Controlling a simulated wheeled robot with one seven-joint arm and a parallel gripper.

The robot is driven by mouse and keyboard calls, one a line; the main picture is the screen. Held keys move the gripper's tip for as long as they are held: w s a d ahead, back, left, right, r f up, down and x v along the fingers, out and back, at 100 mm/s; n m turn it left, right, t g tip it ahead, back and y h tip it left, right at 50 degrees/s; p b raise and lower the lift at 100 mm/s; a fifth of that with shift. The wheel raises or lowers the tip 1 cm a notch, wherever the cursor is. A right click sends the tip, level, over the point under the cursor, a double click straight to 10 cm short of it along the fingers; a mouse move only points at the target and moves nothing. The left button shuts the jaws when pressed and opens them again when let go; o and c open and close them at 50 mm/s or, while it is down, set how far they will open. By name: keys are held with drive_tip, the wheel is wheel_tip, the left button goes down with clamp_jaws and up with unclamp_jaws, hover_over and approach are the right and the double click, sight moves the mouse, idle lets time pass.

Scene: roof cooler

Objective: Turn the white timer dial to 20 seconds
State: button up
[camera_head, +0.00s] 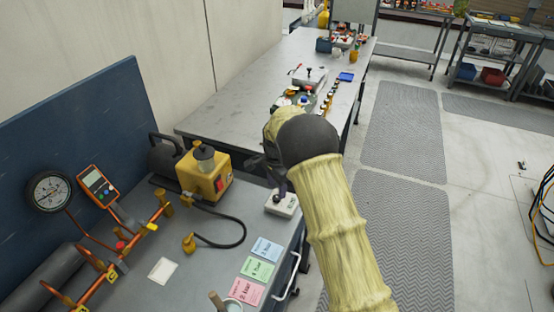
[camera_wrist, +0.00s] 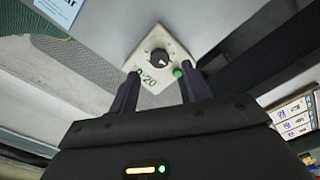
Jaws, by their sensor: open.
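The white timer box (camera_head: 283,204) sits near the right edge of the grey workbench in the head view. In the wrist view the timer box (camera_wrist: 171,42) shows its dark round dial (camera_wrist: 161,58) with a pale pointer mark, a "20" label (camera_wrist: 149,80) and a green dot (camera_wrist: 177,73). My gripper (camera_wrist: 157,84) is open, its two dark fingers apart and pointing at the box, with the dial beyond and between the fingertips. I see nothing between the fingers. In the head view my arm hides much of my gripper (camera_head: 276,170) above the timer.
A yellow pump (camera_head: 205,172) with a black hose stands left of the timer. Blue, green and pink cards (camera_head: 257,269) lie toward the front. A gauge (camera_head: 48,191) and copper pipes are at the far left. Another table (camera_head: 240,95) stands behind.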

sight(276, 197)
wheel_tip(276, 197, up, 14)
drive_tip(key=shift+f, duration=0.25)
idle(0.4)
drive_tip(key=s+d+r+n+t+p, duration=0.15)
drive_tip(key=s+d+n, duration=0.35)
drive_tip(key=s+d, duration=0.65)
drive_tip(key=s+d+n+t+p, duration=0.1)
drive_tip(key=s+d+n, duration=0.4)
drive_tip(key=s, duration=1.1)
drive_tip(key=shift+d+n+p, duration=0.4)
drive_tip(key=shift+d+p, duration=0.45)
drive_tip(key=shift+d, duration=0.05)
